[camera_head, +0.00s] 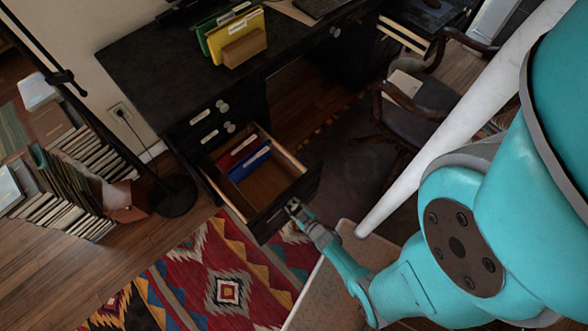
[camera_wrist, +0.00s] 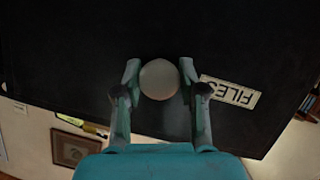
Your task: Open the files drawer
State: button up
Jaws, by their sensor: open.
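The files drawer (camera_head: 292,160) is the bottom drawer of the black desk and stands pulled out, with red (camera_head: 238,150) and blue (camera_head: 250,163) folders inside. My gripper (camera_head: 294,208) is at the drawer's outer front face. In the wrist view, the round pale knob (camera_wrist: 159,80) lies between the two open fingers (camera_wrist: 160,68), one on each side. I cannot tell whether they touch it. A FILES label (camera_wrist: 230,92), upside down in the picture, is on the dark front right of the knob.
Two drawers with knobs (camera_head: 222,106) above are shut. Green and yellow folders (camera_head: 236,38) stand on the desk (camera_head: 160,70). A chair (camera_head: 415,110) is to the right, a patterned rug (camera_head: 220,275) below. A lamp base (camera_head: 175,195) and rows of books (camera_head: 70,190) are left.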

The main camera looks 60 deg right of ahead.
jog(key=shift+o, duration=1.1)
jog(key=shift+s, duration=0.1)
jog(key=v, duration=0.6)
jog(key=shift+r, duration=0.1)
jog(key=shift+s+a+r, duration=0.2)
jog(key=shift+s+a, duration=0.1)
jog(key=shift+s, duration=0.2)
jog(key=s+a+r+t, duration=0.1)
jog(key=s+a+r, duration=0.3)
jog(key=r, duration=0.5)
jog(key=s+a+r, duration=0.2)
jog(key=a+r, duration=0.4)
jog(key=r, duration=0.2)
jog(key=s+a+r+y, duration=0.2)
jog(key=r, duration=1.3)
jog(key=s+a+r+t+y, duration=0.1)
jog(key=s+a+r+y, duration=0.1)
jog(key=r, duration=1.3)
jog(key=shift+s+a+n+y, duration=0.15)
jog(key=shift+s+n+y, duration=0.25)
jog(key=shift+y, duration=0.3)
